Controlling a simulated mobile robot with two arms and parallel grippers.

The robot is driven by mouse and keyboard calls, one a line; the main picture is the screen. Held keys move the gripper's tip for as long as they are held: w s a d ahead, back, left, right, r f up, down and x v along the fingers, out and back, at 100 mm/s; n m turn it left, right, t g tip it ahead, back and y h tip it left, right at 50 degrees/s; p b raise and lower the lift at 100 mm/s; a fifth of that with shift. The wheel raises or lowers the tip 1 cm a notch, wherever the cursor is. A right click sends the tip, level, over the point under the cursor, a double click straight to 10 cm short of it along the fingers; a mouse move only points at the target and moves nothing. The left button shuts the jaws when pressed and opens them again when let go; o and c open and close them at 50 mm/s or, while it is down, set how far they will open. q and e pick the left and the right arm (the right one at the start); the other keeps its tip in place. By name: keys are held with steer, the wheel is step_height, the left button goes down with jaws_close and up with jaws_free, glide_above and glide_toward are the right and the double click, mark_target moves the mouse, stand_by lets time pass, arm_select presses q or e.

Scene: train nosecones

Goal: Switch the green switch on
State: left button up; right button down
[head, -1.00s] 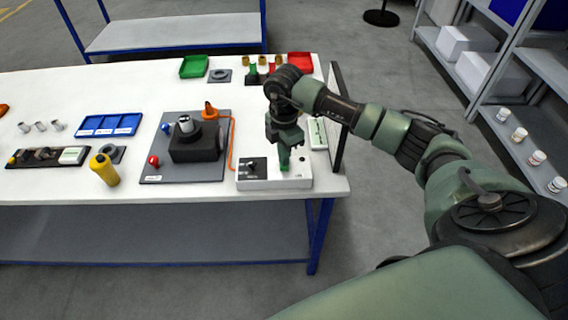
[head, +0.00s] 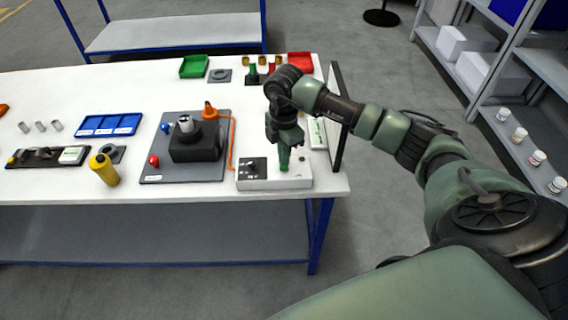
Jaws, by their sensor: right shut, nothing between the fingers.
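The green switch (head: 284,167) stands on a white control box (head: 262,184) near the front right corner of the white table. My right gripper (head: 284,148) is shut and points down directly over the green switch. Its fingertips are at or just above the switch; I cannot tell whether they touch it. The gripper hides the upper part of the switch, and its on or off position cannot be read. The box also has a dark panel with small knobs (head: 252,168) at its left. My left gripper is not in view.
Left of the box is a grey board (head: 160,172) with a black block (head: 197,143) and an orange cable (head: 232,140). A yellow bottle (head: 105,170) and a blue tray (head: 110,125) are further left.

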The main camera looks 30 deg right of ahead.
steer(key=shift+s+f+b, duration=0.1)
steer(key=shift+f+b, duration=0.55)
steer(key=shift+f, duration=0.35)
stand_by(0.3)
steer(key=shift+r+p, duration=0.65)
steer(key=shift+r, duration=0.1)
steer(key=shift+r+p, duration=2)
steer(key=shift+r, duration=0.8)
steer(key=shift+f, duration=0.1)
